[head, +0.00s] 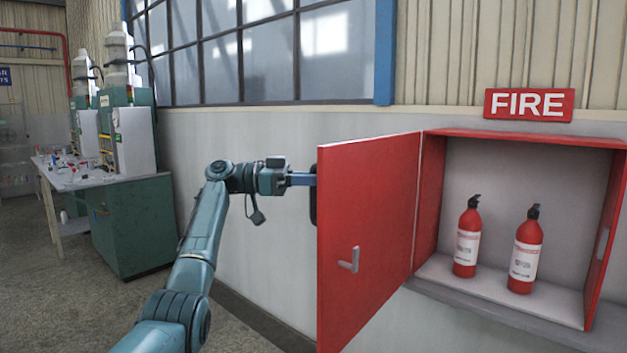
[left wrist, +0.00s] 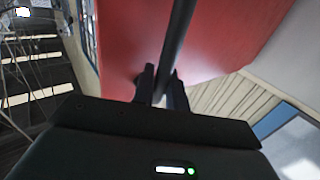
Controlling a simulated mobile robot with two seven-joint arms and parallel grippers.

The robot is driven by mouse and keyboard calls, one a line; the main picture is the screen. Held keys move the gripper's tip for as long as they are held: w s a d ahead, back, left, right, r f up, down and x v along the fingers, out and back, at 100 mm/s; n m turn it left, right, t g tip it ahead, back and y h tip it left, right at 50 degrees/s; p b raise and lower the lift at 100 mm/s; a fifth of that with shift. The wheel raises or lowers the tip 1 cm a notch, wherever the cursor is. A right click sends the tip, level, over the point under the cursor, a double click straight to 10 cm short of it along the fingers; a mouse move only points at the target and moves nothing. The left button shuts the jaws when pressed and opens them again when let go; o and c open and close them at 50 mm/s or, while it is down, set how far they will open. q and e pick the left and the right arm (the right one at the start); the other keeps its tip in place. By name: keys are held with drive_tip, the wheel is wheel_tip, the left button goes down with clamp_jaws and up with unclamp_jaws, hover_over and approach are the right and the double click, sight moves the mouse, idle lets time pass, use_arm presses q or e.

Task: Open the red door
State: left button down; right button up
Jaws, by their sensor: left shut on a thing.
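The red door (head: 362,235) stands wide open, swung out to the left of the red cabinet (head: 432,200). Its inner face with a small grey latch (head: 349,261) shows in the head view. My left gripper (head: 308,180) is at the door's outer side, near its free edge. A dark handle bar (left wrist: 181,38) runs between the fingers of my left gripper (left wrist: 164,90) in the left wrist view, and the fingers are shut on it. The door's red outer face fills the upper part of that view. The handle is mostly hidden behind the door edge in the head view.
Two fire extinguishers (head: 467,238) (head: 526,250) stand inside the cabinet. A FIRE sign (head: 529,105) is on the wall above. A green cabinet (head: 131,225) with machines stands far left. Open floor (head: 245,322) lies between it and the door.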

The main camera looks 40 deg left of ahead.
idle(0.4)
use_arm(q)
drive_tip(key=c, duration=1.5)
unclamp_jaws()
drive_tip(key=shift+a, duration=0.1)
drive_tip(key=b+v, duration=0.1)
drive_tip(key=v, duration=1.2)
